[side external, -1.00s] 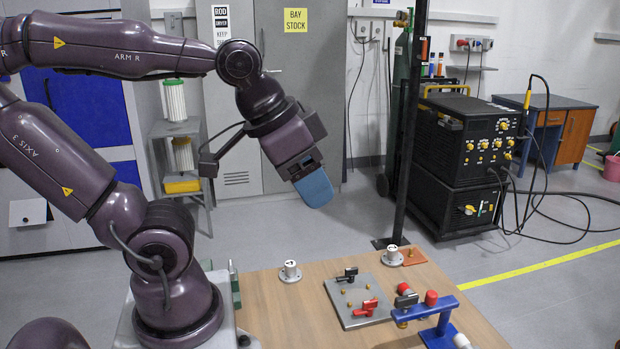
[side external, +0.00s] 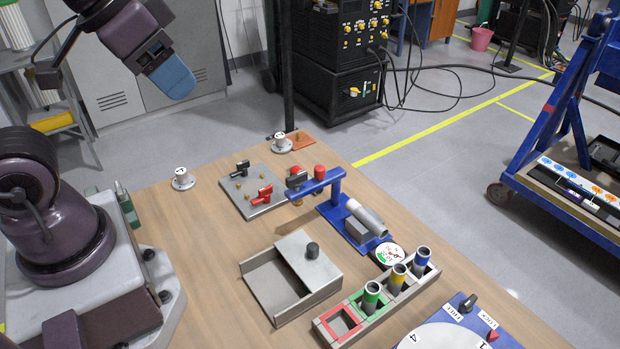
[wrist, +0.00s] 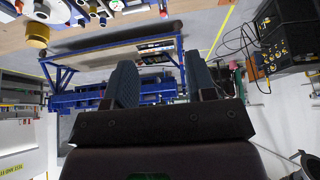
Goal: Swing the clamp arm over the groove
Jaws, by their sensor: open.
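The clamp arm (side external: 318,187) is a blue bar on a blue post, in the side view. It points left from the post, away from the grey block (side external: 358,232) on the blue base (side external: 336,214). A grey cylinder (side external: 370,220) with a white end lies along this block and hides any groove in it. A red knob (side external: 320,171) shows at the bar. My gripper (side external: 178,84) is high at the upper left, well away from the clamp, with blue fingers. In the wrist view my gripper (wrist: 163,78) is open and empty.
Left of the clamp is a grey plate (side external: 266,208) with red and black levers. In front are an open grey box (side external: 270,285) with a black knob, a rack with coloured tubes (side external: 372,298) and a blue dial plate (side external: 462,308). Bare wood lies at left.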

